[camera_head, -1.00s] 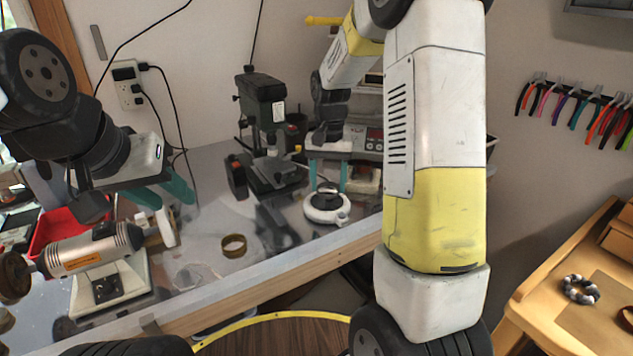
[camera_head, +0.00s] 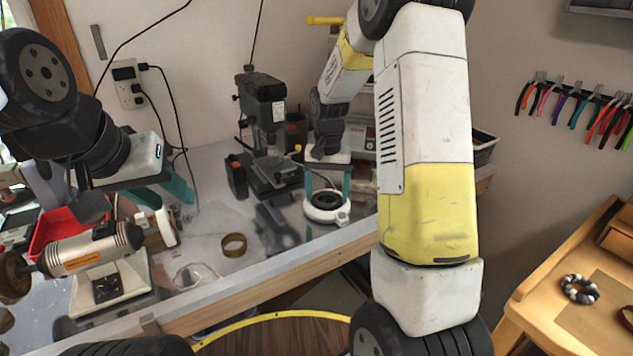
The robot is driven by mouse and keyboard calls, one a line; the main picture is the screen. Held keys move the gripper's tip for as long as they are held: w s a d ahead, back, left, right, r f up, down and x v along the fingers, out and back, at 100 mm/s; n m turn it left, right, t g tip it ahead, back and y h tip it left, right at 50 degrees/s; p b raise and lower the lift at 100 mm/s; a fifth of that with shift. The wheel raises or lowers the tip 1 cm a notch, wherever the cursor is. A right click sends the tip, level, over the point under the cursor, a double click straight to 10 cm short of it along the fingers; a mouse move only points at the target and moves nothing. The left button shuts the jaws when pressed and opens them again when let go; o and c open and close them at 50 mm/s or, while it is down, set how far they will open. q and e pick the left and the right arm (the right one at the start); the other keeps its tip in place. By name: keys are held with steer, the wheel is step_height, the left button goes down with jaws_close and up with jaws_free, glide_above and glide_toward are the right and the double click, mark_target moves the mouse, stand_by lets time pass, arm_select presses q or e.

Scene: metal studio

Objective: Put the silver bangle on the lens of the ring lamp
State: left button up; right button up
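The ring lamp (camera_head: 341,216) is white and round with a dark centre and stands on the bench. My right gripper (camera_head: 328,187) points down over it, its two teal fingers wide apart, one at each side of the lamp's back. I see nothing held between them. A thin pale ring (camera_head: 178,276) lies on the bench front, left of a brass-coloured ring (camera_head: 233,252); it is too faint to tell whether it is the silver bangle. No bangle can be made out clearly on the lens. My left gripper (camera_head: 167,195) is open and empty above the bench's left side.
A dark drill press (camera_head: 265,105) stands behind and left of the lamp. A silver motor tool (camera_head: 92,250) and a red tray (camera_head: 50,232) are at the left. My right arm hides the bench's right part. A beaded bracelet (camera_head: 569,291) lies on the wooden table at right.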

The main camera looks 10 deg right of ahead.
step_height(320, 180, up, 12)
steer(key=s+r+n+t+y, duration=0.1)
steer(key=s+r+n+t, duration=0.15)
steer(key=s+r, duration=0.7)
steer(key=s+a+f+n+t+y, duration=0.1)
steer(key=s+a+f+t, duration=0.1)
steer(key=s, duration=1.2)
steer(key=shift+s+t, duration=0.15)
steer(key=shift+t, duration=0.7)
steer(key=shift+n, duration=0.25)
